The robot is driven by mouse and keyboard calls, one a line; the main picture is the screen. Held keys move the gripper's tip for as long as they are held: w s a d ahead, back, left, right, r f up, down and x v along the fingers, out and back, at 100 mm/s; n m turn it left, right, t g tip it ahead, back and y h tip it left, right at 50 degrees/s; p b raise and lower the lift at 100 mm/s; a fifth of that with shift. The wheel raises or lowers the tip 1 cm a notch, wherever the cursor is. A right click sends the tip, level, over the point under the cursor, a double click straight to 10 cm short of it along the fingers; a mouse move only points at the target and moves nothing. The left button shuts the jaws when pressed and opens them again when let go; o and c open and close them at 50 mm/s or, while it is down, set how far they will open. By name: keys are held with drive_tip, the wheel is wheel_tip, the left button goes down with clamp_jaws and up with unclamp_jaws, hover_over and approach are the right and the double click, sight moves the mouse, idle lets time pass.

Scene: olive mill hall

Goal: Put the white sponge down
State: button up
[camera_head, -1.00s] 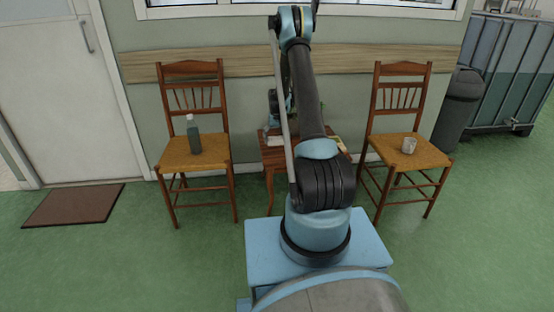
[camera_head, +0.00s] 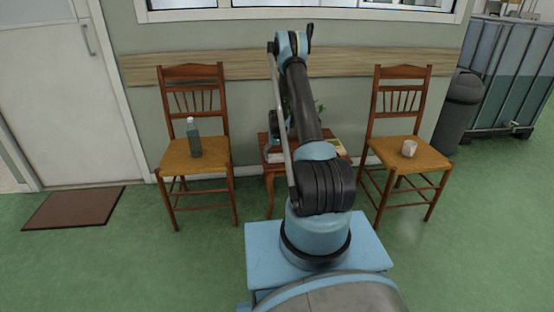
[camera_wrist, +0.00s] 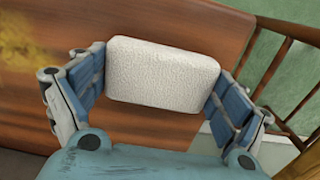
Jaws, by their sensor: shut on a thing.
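The white sponge (camera_wrist: 163,75) is a pale block with rounded corners. In the wrist view my gripper (camera_wrist: 160,88) has its blue-padded fingers on the sponge's left and right ends. A brown wooden tabletop (camera_wrist: 190,25) lies beneath; I cannot tell whether the sponge touches it. In the head view the small wooden table (camera_head: 271,168) stands against the wall between two chairs. My arm hides much of it, and the gripper and sponge cannot be made out clearly there.
A chair (camera_head: 193,92) at left holds a bottle (camera_head: 194,140). A chair (camera_head: 403,90) at right holds a white mug (camera_head: 409,148). A green plant (camera_head: 320,107) shows behind my arm. A yellowish patch (camera_wrist: 25,40) lies left in the wrist view. Green floor is clear in front.

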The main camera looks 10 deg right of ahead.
drive_tip(key=shift+d+f, duration=0.1)
drive_tip(key=o, duration=0.9)
drive_tip(key=shift+o, duration=0.2)
